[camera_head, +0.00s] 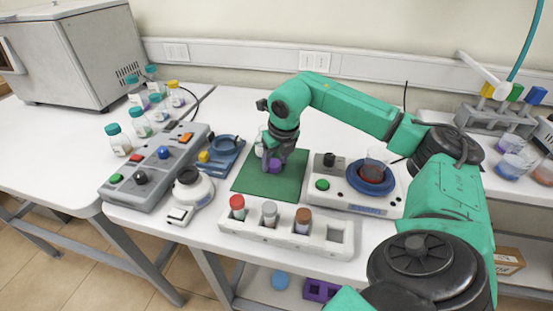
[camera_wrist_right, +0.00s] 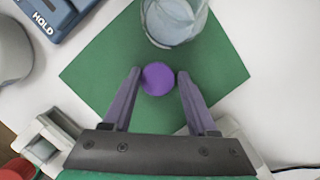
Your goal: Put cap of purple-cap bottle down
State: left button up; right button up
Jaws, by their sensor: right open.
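The purple cap (camera_head: 275,166) is on the green mat (camera_head: 255,184), below my right gripper (camera_head: 274,163). In the right wrist view the cap (camera_wrist_right: 158,78) lies between the two fingertips of the right gripper (camera_wrist_right: 159,76), with a narrow gap on each side. The right gripper is open. An uncapped clear bottle (camera_wrist_right: 175,18) stands on the mat (camera_wrist_right: 215,70) just beyond the cap. In the head view this bottle (camera_head: 260,142) is partly hidden by the gripper. My left gripper is not in view.
A white rack (camera_head: 333,243) with several capped tubes stands in front of the mat. A stirrer with a beaker (camera_head: 372,170) is to its right. A control box (camera_head: 155,168) and a small white device (camera_head: 192,187) are left. Several capped bottles (camera_head: 140,122) stand at the back left.

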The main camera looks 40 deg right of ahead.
jog(key=shift+s+a+p, duration=0.2)
jog(key=shift+a+p, duration=0.05)
jog(key=shift+p, duration=0.05)
jog(key=shift+w+r+p, duration=0.1)
jog(key=shift+r+p, duration=0.35)
jog(key=shift+r, duration=0.1)
jog(key=v, duration=1.1)
jog(key=shift+r+b, duration=0.35)
